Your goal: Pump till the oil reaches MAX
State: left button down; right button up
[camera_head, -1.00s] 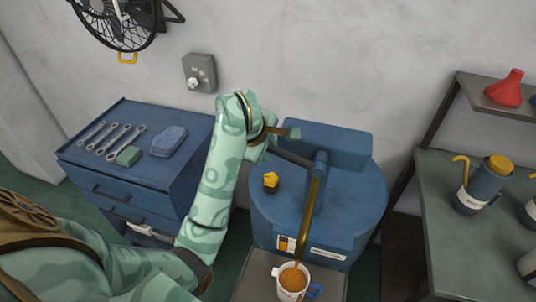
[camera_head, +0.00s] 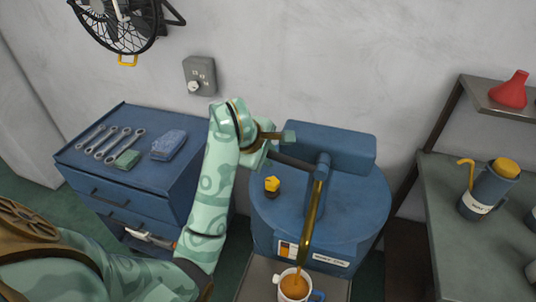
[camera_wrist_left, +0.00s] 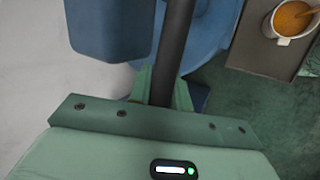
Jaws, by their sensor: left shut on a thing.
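A blue drum-shaped pump (camera_head: 345,205) has a dark lever (camera_head: 293,161) on its left and a brass spout (camera_head: 312,215) at the front. My left gripper (camera_head: 272,150) is shut on the lever, left of the pump's post. The wrist view shows the dark lever (camera_wrist_left: 172,50) between my left fingers (camera_wrist_left: 160,85). A white mug (camera_head: 293,296) stands under the spout. A stream of brown oil (camera_head: 299,268) falls into it. The wrist view shows the mug (camera_wrist_left: 285,41) holding orange-brown oil. I cannot read a MAX mark. My right gripper is out of view.
A yellow knob (camera_head: 272,185) sits on the pump. A shelf (camera_head: 440,205) at right holds an oil can (camera_head: 487,190) and a red funnel (camera_head: 510,92).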

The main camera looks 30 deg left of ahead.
pick_arm(q)
jog(key=c, duration=1.6)
grip_release()
jog(key=shift+o, duration=0.2)
jog(key=p+v, duration=0.6)
jog(key=v, duration=1)
jog(key=shift+s+r, duration=0.1)
